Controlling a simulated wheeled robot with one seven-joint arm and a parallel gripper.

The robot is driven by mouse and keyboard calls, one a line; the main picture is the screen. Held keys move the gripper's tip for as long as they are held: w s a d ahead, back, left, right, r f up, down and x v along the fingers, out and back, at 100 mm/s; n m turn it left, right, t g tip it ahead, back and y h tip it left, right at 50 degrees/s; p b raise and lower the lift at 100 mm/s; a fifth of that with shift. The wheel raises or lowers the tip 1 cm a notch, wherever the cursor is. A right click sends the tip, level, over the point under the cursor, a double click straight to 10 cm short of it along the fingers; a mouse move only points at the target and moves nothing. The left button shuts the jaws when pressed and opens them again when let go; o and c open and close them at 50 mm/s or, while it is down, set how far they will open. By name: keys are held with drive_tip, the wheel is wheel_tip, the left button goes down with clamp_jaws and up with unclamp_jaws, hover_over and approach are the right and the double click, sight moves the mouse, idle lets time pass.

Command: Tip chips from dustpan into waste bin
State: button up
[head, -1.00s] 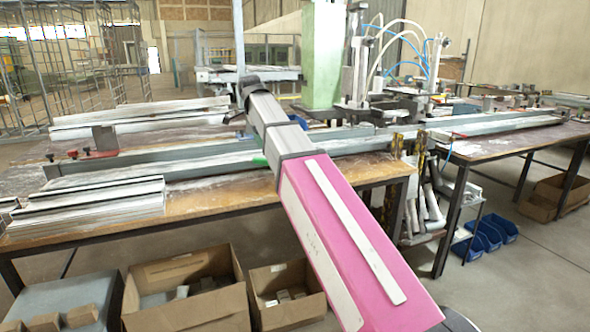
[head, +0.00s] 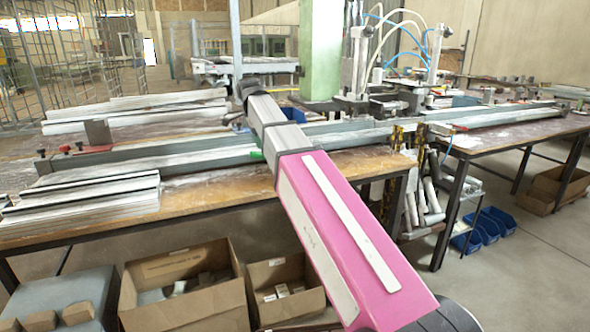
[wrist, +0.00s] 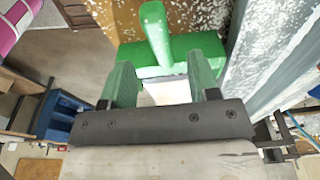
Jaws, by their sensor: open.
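In the wrist view my gripper (wrist: 160,88) is open, with its two green-padded fingers apart. Just beyond the fingertips is a green object (wrist: 186,47) with an upright green handle, which looks like the dustpan. It sits over the chip-strewn bench top, beside a long metal profile. The fingers are around or just short of its near edge; I cannot tell if they touch it. A pale patch shows between the fingers; I cannot tell what it is. In the head view a bit of green (head: 257,155) shows beside my pink arm, which hides the gripper. I cannot identify the waste bin.
The bench (head: 200,199) carries long metal profiles (head: 100,188) and white chips. A clamp station (head: 365,85) and green column (head: 320,50) stand behind. Cardboard boxes (head: 182,290) sit on the floor in front. Blue bins (head: 480,232) stand under the right bench.

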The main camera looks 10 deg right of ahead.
drive_tip(key=shift+d+f, duration=0.2)
drive_tip(key=shift+f, duration=1.1)
drive_tip(key=shift+d+f, duration=0.2)
drive_tip(key=shift+f, duration=1.05)
clamp_jaws()
wheel_tip(320, 180, up, 12)
